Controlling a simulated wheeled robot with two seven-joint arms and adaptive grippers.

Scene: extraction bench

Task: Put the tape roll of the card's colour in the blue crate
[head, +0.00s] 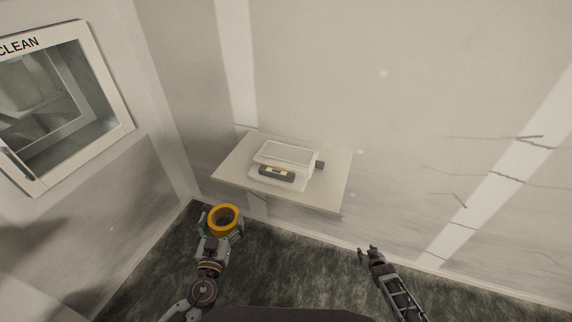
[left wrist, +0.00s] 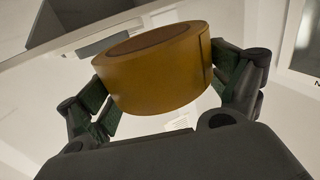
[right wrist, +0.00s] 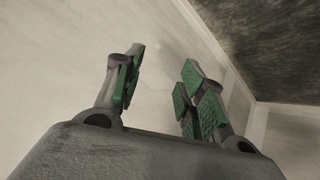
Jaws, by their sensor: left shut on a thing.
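A yellow-orange tape roll (head: 223,219) is held in my left gripper (head: 221,226), in front of the small wall table. In the left wrist view the tape roll (left wrist: 160,70) sits between the two fingers, which press on its sides. My right gripper (head: 367,252) is empty over the floor to the right. In the right wrist view its fingers (right wrist: 157,90) stand apart with nothing between them. No blue crate and no coloured card show in any view.
A pale table (head: 328,192) stands against the wall, with a white device (head: 286,155) with a dark front part on it. A cabinet window marked CLEAN (head: 100,85) is on the left wall. Dark floor (head: 300,270) lies open in front of the table.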

